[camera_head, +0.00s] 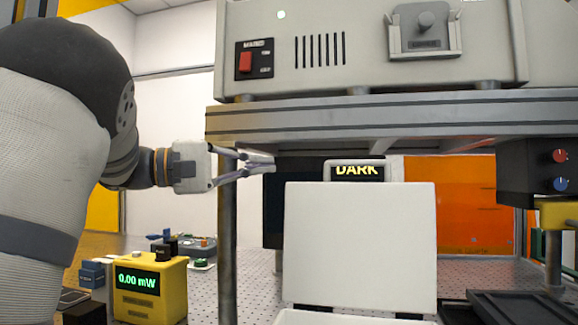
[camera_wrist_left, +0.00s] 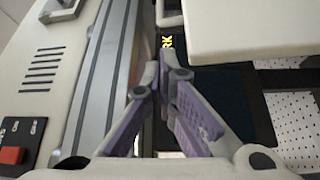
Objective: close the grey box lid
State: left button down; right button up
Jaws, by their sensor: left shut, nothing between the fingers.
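The box lid (camera_head: 360,245) is a pale grey, flat panel standing open and upright in the head view. Below it, the rim of the box (camera_head: 340,317) shows at the bottom edge, and the rest of the box is cut off. My left gripper (camera_head: 262,161) is shut and empty, up and left of the lid's top left corner, apart from it in the picture. In the left wrist view, my left gripper's closed fingertips (camera_wrist_left: 163,80) point toward a dark panel, with the pale lid (camera_wrist_left: 255,25) at the upper right. My right gripper is not in view.
A metal shelf (camera_head: 400,120) carrying a grey instrument (camera_head: 350,40) runs above the lid. A shelf post (camera_head: 228,250) stands to its left. A DARK sign (camera_head: 355,171) is behind the lid. A yellow power meter (camera_head: 150,288) sits at lower left, a black tray (camera_head: 510,305) at right.

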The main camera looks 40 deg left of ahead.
pick_arm(q)
jog(key=x, duration=1)
jog(key=shift+a+r, duration=0.2)
